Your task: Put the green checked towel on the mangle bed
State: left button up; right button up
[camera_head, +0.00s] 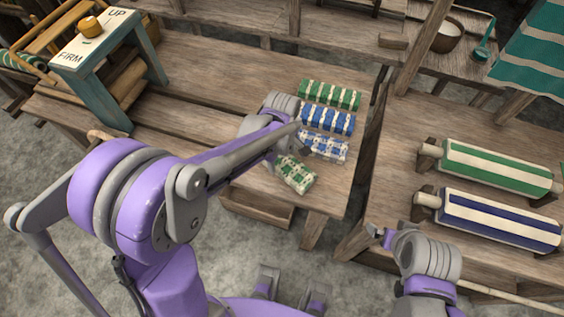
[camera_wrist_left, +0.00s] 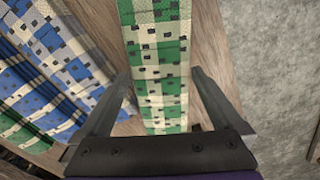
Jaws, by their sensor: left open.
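The green checked towel (camera_head: 296,176) lies folded on the wooden bench, nearest its front edge in a row of folded towels. In the left wrist view the same towel (camera_wrist_left: 158,45) runs lengthwise between the two fingers of my left gripper (camera_wrist_left: 161,78). The fingers are spread, one on each side of the towel, and not closed on it. In the head view my left gripper (camera_head: 288,151) is just above the towel, partly hidden by its own arm. My right gripper (camera_head: 380,235) is low at right of centre, apart from the towels; its jaws are too small to judge.
A blue checked towel (camera_head: 326,147) lies close beside it, with blue striped (camera_head: 328,120) and green striped (camera_head: 331,95) ones beyond. A teal stand (camera_head: 92,95) marked UP and FIRM is at left. Two cloth rolls (camera_head: 497,167) (camera_head: 500,218) lie at right.

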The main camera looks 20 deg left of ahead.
pick_arm(q)
jog(key=shift+f, duration=0.65)
jog(key=c, duration=1.1)
